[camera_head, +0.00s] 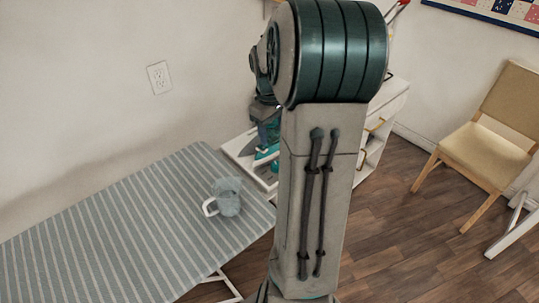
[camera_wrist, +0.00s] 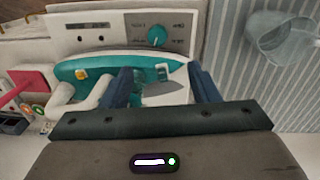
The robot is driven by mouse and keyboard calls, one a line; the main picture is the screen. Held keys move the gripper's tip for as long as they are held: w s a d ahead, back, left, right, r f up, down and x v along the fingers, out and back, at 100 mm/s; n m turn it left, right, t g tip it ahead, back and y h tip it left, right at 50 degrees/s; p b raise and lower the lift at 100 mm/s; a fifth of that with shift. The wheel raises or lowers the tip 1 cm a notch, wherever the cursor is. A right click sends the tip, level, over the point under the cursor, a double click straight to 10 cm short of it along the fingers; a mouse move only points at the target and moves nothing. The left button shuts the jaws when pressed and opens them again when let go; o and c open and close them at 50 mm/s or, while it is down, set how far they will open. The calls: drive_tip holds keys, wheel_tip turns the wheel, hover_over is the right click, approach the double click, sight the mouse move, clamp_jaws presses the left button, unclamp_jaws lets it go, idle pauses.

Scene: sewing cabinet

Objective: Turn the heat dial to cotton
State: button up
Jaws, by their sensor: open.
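A teal and white iron (camera_wrist: 140,66) lies between the panel and my gripper. My gripper (camera_wrist: 160,74) is open, its two dark blue fingers apart with nothing held. The fingers overlap the iron in the picture, and the dial shows beyond the gap; I cannot tell whether they touch the iron. In the head view the iron (camera_head: 265,153) is partly hidden and the dial cannot be made out behind my arm.
A striped ironing board (camera_head: 110,235) fills the left, with a clear jug (camera_head: 229,200) near its right end. The jug is also at upper right in the wrist view (camera_wrist: 280,42). A white cabinet (camera_head: 388,105) stands behind my arm. A chair (camera_head: 485,155) is right; floor is open between.

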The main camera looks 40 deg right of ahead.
drive_tip(key=f, duration=0.4)
drive_tip(key=d+f, duration=0.1)
drive_tip(key=f, duration=0.9)
drive_tip(key=shift+w+d+p, duration=0.15)
drive_tip(key=shift+d+p, duration=0.15)
drive_tip(key=shift+p, duration=0.05)
drive_tip(key=c, duration=1)
drive_tip(key=shift+o, duration=0.2)
